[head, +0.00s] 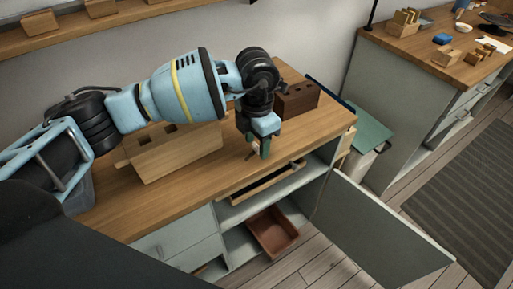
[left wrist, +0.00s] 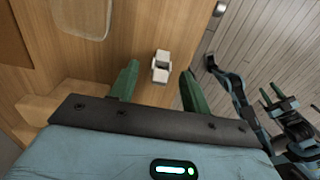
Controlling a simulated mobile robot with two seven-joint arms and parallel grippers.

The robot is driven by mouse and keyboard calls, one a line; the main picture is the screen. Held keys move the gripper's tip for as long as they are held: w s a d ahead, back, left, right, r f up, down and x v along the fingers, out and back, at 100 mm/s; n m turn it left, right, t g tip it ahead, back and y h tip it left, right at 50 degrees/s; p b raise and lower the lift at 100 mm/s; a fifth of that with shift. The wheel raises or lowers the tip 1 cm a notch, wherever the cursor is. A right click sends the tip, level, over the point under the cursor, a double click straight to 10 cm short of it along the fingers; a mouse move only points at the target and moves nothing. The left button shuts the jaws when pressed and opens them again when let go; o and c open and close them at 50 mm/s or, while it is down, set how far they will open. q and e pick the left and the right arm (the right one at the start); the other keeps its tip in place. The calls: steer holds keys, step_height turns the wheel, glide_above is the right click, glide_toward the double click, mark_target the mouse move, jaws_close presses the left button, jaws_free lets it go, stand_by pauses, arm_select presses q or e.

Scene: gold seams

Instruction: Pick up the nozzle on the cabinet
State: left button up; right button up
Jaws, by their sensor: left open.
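A small pale grey piece, which looks like the nozzle (left wrist: 161,67), lies on the wooden cabinet top (left wrist: 140,40) in the left wrist view. My left gripper (left wrist: 157,87) is open, with its green fingers on either side of the view and the nozzle beyond and between their tips, apart from both. In the head view my left gripper (head: 262,150) points down over the cabinet top (head: 190,190) near its front edge. The nozzle is mostly hidden there. My right gripper (left wrist: 273,94) shows small and dark at the right of the left wrist view.
A wooden box with slots (head: 175,155) and a dark brown block with holes (head: 298,99) stand on the cabinet top. Below, a cabinet door (head: 385,235) hangs open, and a reddish tray (head: 272,232) sits inside. Another cabinet (head: 400,110) stands at the right.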

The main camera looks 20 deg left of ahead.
arm_select(q)
steer(key=shift+f, duration=0.6)
steer(key=shift+c, duration=0.2)
jaws_close()
steer(key=shift+r, duration=0.2)
steer(key=shift+r, duration=0.55)
step_height(320, 180, up, 2)
steer(key=shift+r, duration=0.15)
steer(key=s+d+r+b, duration=0.1)
steer(key=s+d, duration=0.9)
steer(key=d, duration=0.2)
steer(key=shift+d+r, duration=0.15)
steer(key=shift+d, duration=0.2)
